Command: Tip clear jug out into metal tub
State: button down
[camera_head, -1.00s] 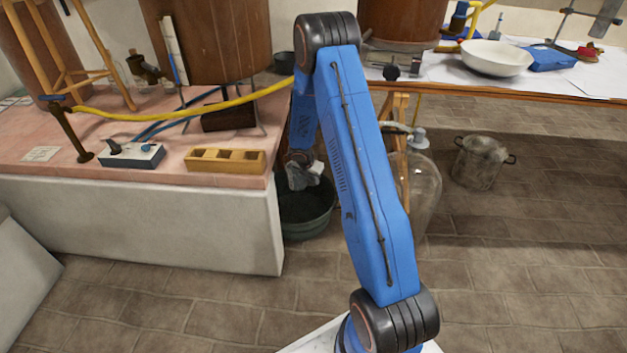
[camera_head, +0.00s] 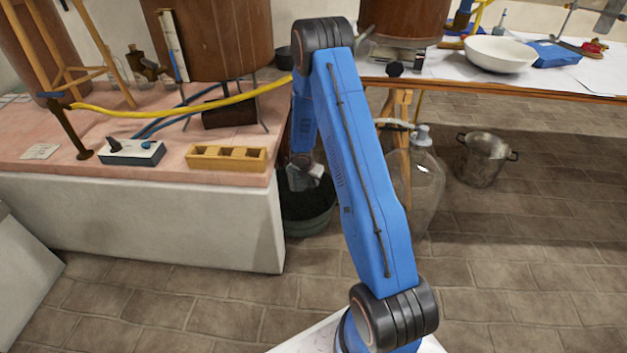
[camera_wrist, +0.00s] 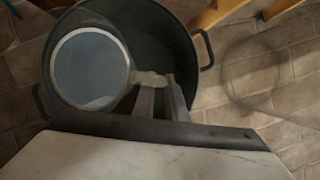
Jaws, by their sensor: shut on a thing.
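The metal tub (camera_head: 306,227) is dark and round. It stands on the floor at the end of the stone bench, partly behind my arm, and fills much of the wrist view (camera_wrist: 186,50) with a handle on each side. The clear jug (camera_wrist: 90,68) appears as a pale round rim with a blue-grey inside, over the left part of the tub's opening. My gripper (camera_wrist: 161,97) is shut on the jug's handle. In the head view my gripper (camera_head: 304,178) is low over the tub, and the jug is hard to make out there. I cannot tell its exact tilt or contents.
The pink-topped bench (camera_head: 140,215) stands close on the left. A large glass carboy (camera_head: 427,185) and a wooden trestle leg (camera_head: 400,130) are close on the right. A metal pot (camera_head: 484,160) stands farther right. The tiled floor in front is clear.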

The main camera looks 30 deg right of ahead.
dwell(0.4)
jog(key=shift+s+a+f, duration=0.25)
jog(key=shift+s+f, duration=0.1)
jog(key=shift+s, duration=0.4)
jog(key=shift+s+a+f, duration=0.2)
jog(key=shift+s+f, duration=0.1)
jog(key=shift+s, duration=0.45)
jog(key=shift+s+a+f+g, duration=0.1)
jog(key=shift+s+g, duration=0.6)
jog(key=shift+g, duration=0.2)
jog(key=shift+s+a+n+g+y, duration=0.15)
jog(key=shift+s+n+g+y, duration=0.2)
jog(key=shift+s+g, duration=0.3)
